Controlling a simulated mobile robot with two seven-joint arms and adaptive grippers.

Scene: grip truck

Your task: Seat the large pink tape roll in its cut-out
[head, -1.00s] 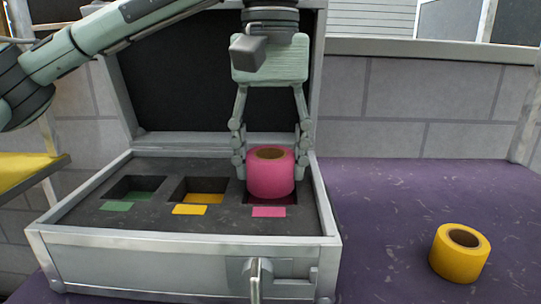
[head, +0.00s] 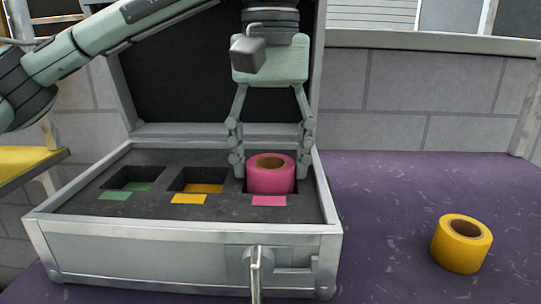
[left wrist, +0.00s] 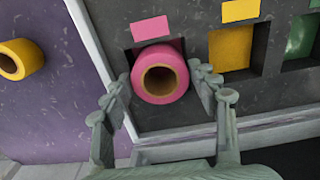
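The large pink tape roll (head: 270,181) stands upright in the right-hand cut-out (head: 241,190) of the case's dark foam, behind the pink label (head: 269,201). Its lower part is hidden below the foam's surface and its top shows above it. My left gripper (head: 270,168) points down with one finger on each side of the roll. The fingers are spread slightly wider than the roll and appear apart from it. In the left wrist view the roll (left wrist: 160,92) lies between the open fingers (left wrist: 162,85). My right gripper is not in view.
The open case (head: 150,225) has two empty cut-outs to the left, with a yellow label (head: 188,199) and a green label (head: 115,195). Its raised lid stands behind the gripper. A yellow tape roll (head: 461,244) stands on the purple table (head: 385,220), which is otherwise clear.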

